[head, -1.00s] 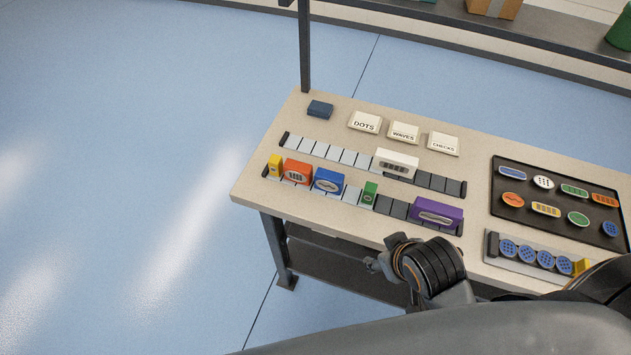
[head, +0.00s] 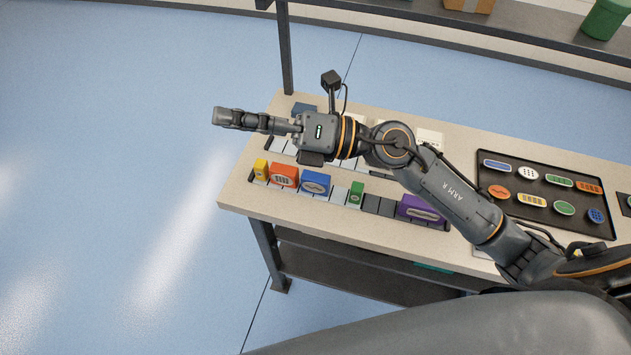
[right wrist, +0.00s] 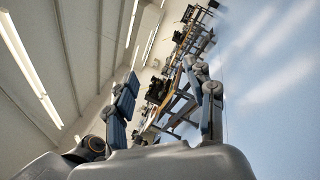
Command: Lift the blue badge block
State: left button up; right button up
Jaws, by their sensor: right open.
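The blue badge block (head: 316,184), with a pale oval badge on its front, sits on the front rail of the table, between an orange block (head: 284,176) on its left and a green block (head: 356,193) on its right. My right gripper (head: 219,117) points left in the head view, up and left of the blue block and apart from it. Its fingertips reach past the table's left edge. The right wrist view shows its two fingers (right wrist: 163,72) spread wide with nothing held between them. My left gripper is in neither view.
A yellow block (head: 260,168) and a purple block (head: 422,208) share the front rail. My right arm hides much of the back rail and the labelled plates. A black tray (head: 530,213) of badges lies at right. A dark post (head: 287,50) rises behind the table.

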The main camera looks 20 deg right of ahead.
notch_tip(320, 180, down, 8)
jog(key=d+n+g+h, duration=0.1)
jog(key=n+g+h, duration=0.3)
jog(key=n+h, duration=0.3)
jog(key=h, duration=0.8)
send_near(316, 176)
jog(key=shift+g, duration=0.3)
jog(key=p+x, duration=0.1)
jog(key=x, duration=0.1)
jog(key=p+x, duration=0.1)
jog(key=x, duration=0.2)
jog(key=shift+a, duration=0.25)
jog(key=shift+a+f+p, duration=0.1)
jog(key=shift+f+p, duration=0.05)
jog(key=shift+p, duration=0.3)
jog(key=p+x, duration=0.1)
jog(key=x, duration=0.1)
jog(key=p+x, duration=0.1)
jog(key=x, duration=0.1)
jog(key=shift+w+f, duration=0.1)
jog(key=shift+w, duration=0.15)
jog(key=shift+f, duration=0.25)
grip_shut()
